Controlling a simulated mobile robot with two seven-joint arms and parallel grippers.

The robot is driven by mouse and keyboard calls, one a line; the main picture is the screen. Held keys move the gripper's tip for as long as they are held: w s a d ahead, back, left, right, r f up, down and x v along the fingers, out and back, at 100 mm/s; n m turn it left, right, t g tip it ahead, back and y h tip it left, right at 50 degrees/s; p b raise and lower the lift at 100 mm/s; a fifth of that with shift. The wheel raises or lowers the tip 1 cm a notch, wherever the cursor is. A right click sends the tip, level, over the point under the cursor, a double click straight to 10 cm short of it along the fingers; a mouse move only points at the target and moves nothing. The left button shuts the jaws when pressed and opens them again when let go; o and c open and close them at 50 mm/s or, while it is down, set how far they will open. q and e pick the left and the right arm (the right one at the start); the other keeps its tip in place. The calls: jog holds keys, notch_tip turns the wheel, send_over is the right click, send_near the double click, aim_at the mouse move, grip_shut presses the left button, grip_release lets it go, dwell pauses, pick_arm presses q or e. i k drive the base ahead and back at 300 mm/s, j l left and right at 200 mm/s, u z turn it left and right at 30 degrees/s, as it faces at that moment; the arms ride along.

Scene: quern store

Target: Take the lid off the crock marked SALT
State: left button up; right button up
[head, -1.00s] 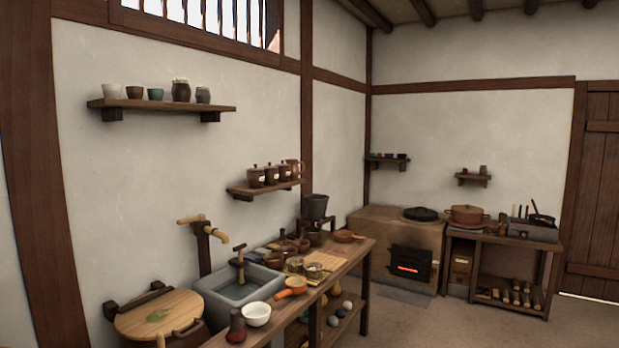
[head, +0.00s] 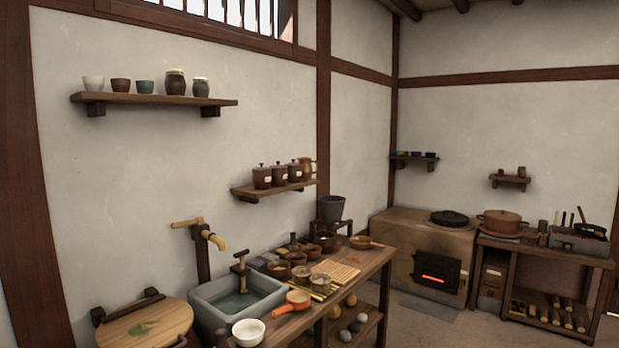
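The lettering is too small to read, so I cannot tell which is marked SALT. All three lids appear to be on. Neither of my grippers is in view.
A reddish-brown jug (head: 307,167) stands right of the crocks. Below the shelf are a stone sink (head: 207,321) with a wooden tap (head: 215,240) and a crowded workbench (head: 376,262). A round wooden lid (head: 120,330) is lower left. Open floor (head: 425,332) lies right of the bench.

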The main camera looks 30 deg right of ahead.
aim_at(293, 164)
jog(key=i+l, duration=0.15)
jog(key=l, duration=0.25)
jog(key=i+l, duration=0.15)
jog(key=l, duration=0.25)
jog(key=i+l+z, duration=0.1)
jog(key=l, duration=0.35)
jog(key=i+l, duration=0.2)
jog(key=l, duration=0.2)
jog(key=i+l, duration=0.15)
jog(key=l, duration=0.25)
jog(key=i+l+z, duration=0.1)
jog(key=l, duration=0.3)
